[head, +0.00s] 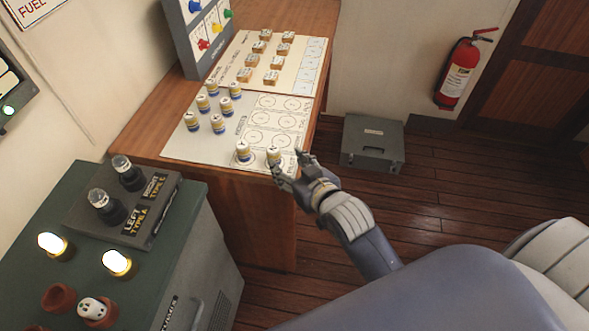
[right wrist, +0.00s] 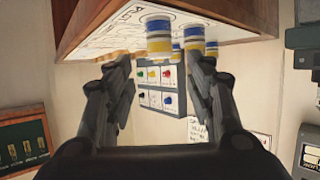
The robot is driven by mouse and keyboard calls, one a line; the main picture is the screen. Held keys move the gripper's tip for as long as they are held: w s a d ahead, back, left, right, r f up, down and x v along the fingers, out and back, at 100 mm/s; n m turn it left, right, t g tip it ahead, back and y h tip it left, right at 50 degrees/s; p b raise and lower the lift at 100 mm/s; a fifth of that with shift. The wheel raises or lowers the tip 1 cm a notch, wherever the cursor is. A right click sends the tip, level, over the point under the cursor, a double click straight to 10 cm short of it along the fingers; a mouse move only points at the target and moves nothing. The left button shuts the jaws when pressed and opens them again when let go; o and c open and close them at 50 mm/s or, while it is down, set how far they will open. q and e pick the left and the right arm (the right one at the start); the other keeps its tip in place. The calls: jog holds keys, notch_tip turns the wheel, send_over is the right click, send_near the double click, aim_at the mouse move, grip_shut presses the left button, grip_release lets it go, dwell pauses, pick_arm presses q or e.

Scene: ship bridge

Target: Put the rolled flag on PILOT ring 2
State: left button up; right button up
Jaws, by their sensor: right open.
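The rolled flags are small upright cylinders with white, yellow and blue bands. One flag (head: 273,156) stands on a ring at the near right of the white board (head: 187,145), and another flag (head: 243,150) stands on the ring to its left. My right gripper (head: 288,164) is open at the board's near right corner, beside the nearer flag. In the right wrist view, which looks upside down, a flag (right wrist: 158,40) shows between the open fingers (right wrist: 154,65), and a second flag (right wrist: 194,40) is partly hidden by the right finger. Ring labels are too small to read. My left gripper is not in view.
Several more flags (head: 218,123) stand on the board's left part, and several empty rings (head: 258,137) lie behind. Wooden blocks (head: 271,77) sit on the far sheet. A green console (head: 190,205) stands at left front. A grey case (head: 372,142) is on the floor.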

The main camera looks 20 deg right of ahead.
jog(key=shift+v, duration=1.15)
